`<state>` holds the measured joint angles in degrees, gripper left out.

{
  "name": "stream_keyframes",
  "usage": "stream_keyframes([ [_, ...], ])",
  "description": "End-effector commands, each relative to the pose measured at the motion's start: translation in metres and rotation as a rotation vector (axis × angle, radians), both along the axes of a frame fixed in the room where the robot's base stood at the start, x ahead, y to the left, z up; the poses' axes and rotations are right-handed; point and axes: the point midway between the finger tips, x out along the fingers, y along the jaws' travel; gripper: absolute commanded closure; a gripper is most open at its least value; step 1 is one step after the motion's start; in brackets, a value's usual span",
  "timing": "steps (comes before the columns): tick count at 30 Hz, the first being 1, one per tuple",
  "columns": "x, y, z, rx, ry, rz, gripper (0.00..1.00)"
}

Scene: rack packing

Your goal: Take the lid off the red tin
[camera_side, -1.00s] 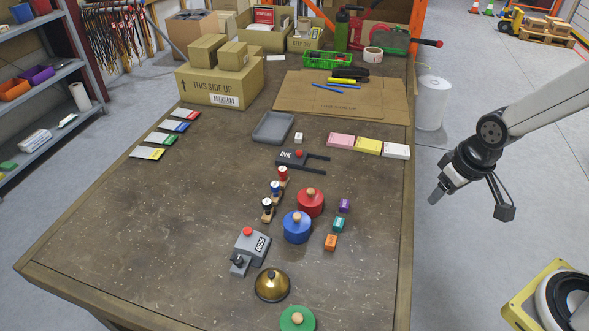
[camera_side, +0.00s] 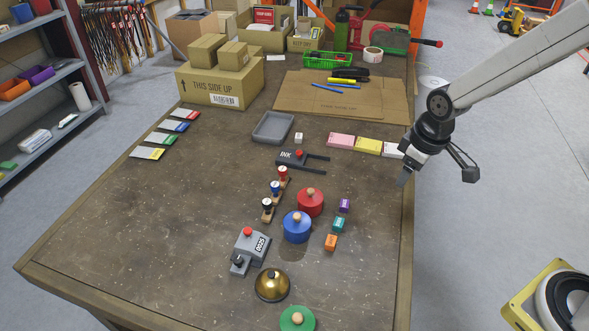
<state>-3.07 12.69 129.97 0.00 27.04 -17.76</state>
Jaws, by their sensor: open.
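The red tin (camera_side: 311,206) stands on the table right of centre, with its lid on and a light wooden knob (camera_side: 311,191) on top. The blue tin (camera_side: 297,231) stands close in front of it, partly overlapping it in the picture. My gripper (camera_side: 404,179) is above the table's right edge, to the right of and farther back than the red tin, well apart from it. Its jaws are open and hold nothing that I can see.
Purple, teal and orange blocks (camera_side: 340,224) lie right of the tins. The table's left middle is clear.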

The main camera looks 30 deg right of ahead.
Motion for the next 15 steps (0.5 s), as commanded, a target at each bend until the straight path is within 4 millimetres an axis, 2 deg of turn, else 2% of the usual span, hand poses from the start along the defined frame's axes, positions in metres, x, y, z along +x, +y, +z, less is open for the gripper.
stream_keyframes([
  [1, 0.014, 0.005, -0.003, -0.009, 0.011, 0.057, 0.3],
  [6, 0.055, 0.02, -0.011, -0.039, 0.038, 0.267, 0.3],
  [15, 0.117, 0.053, -0.034, -0.081, 0.086, 0.637, 0.3],
])
